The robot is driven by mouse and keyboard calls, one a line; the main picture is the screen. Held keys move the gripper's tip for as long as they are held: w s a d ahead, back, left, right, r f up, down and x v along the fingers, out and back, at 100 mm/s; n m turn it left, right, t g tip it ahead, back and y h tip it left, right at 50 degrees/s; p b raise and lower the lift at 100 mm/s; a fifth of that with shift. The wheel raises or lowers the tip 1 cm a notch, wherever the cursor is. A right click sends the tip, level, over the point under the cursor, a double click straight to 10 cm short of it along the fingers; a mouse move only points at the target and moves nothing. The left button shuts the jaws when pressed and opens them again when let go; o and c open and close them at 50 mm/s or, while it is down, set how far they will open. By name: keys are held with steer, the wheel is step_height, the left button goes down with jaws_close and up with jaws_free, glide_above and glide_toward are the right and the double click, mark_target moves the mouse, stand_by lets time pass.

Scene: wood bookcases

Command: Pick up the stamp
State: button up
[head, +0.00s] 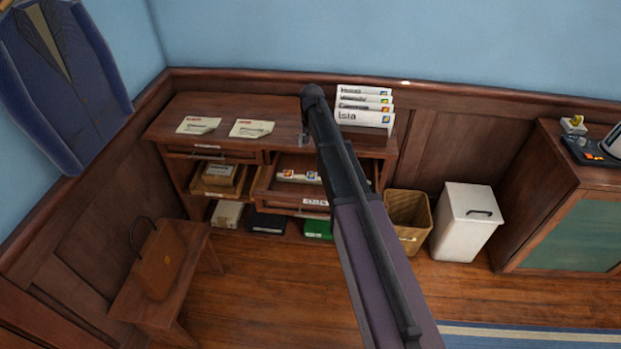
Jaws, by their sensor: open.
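Small stamp-like items with coloured pictures (299,176) stand in the open drawer (262,186) of the wooden desk. My arm crosses in front of the drawer and hides part of its inside. The label on the drawer front is too small to read. My gripper (306,139) shows only as a small grey part beside the arm's far end, above the desk top and behind the drawer. It is open, and I see nothing held in it. Its fingers are mostly hidden.
Two papers (252,129) lie on the desk top (215,108), with upright name cards (361,119) at the right. A wicker basket (409,209) and a white bin (466,222) stand right of the desk. A bag (158,262) sits on a bench at left. The floor between is clear.

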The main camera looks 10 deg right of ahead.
steer(key=shift+w+f, duration=0.1)
stand_by(0.3)
steer(key=b, duration=0.9)
glide_above(311, 176)
step_height(311, 176, down, 8)
steer(key=shift+w+d+f, duration=0.1)
steer(key=shift+f, duration=0.15)
steer(key=shift+f+b, duration=2.45)
steer(key=shift+f, duration=0.15)
steer(key=shift+f, duration=0.2)
steer(key=c, duration=0.8)
